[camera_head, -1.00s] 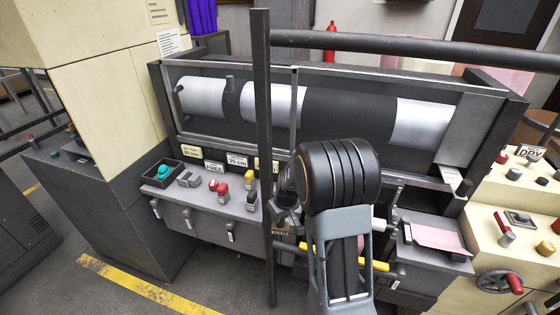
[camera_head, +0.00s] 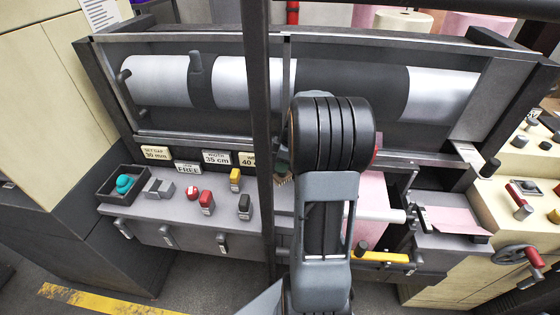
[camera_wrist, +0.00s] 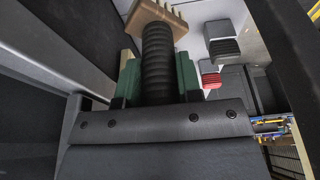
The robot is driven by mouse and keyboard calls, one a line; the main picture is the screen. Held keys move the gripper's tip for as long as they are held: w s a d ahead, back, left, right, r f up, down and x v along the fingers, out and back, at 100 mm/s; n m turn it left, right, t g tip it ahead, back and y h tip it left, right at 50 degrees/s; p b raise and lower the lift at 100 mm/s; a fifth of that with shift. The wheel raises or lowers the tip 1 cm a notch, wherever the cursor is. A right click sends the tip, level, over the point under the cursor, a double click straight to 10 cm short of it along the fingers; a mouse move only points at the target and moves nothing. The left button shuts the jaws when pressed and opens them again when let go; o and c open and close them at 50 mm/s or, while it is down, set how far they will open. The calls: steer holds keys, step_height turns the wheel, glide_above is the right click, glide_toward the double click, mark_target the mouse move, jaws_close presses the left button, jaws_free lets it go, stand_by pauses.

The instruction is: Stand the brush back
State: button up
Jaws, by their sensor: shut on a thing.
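The brush has a black ribbed handle (camera_wrist: 158,62) and a tan toothed head (camera_wrist: 155,14). My gripper (camera_wrist: 158,78) is shut on the handle, with a green pad on each side of it. The head points away from my wrist, above the grey control ledge. In the head view a small tan part of the brush (camera_head: 286,181) shows just left of my arm, beside the dark upright post. The rest of it and most of my gripper are hidden there by the arm and post. I cannot tell whether the brush touches the ledge.
A dark upright post (camera_head: 257,120) stands close left of my arm. Behind is the framed roller (camera_head: 240,82). The ledge (camera_head: 150,212) carries red, yellow and black switches and a black tray (camera_head: 123,184) with a teal knob. Pink felt (camera_head: 375,195) lies right of my arm.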

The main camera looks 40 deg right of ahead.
mark_target(282, 177)
steer(key=shift+f+b, duration=0.1)
steer(key=shift+b, duration=0.2)
step_height(282, 177, down, 6)
steer(key=b, duration=0.5)
steer(key=shift+f+b, duration=0.4)
steer(key=shift+b, duration=0.15)
stand_by(0.6)
steer(key=o, duration=1)
steer(key=v, duration=1.3)
steer(key=shift+s+r+p, duration=0.25)
steer(key=shift+r+p, duration=0.1)
steer(key=shift+p, duration=0.05)
steer(key=shift+d, duration=0.1)
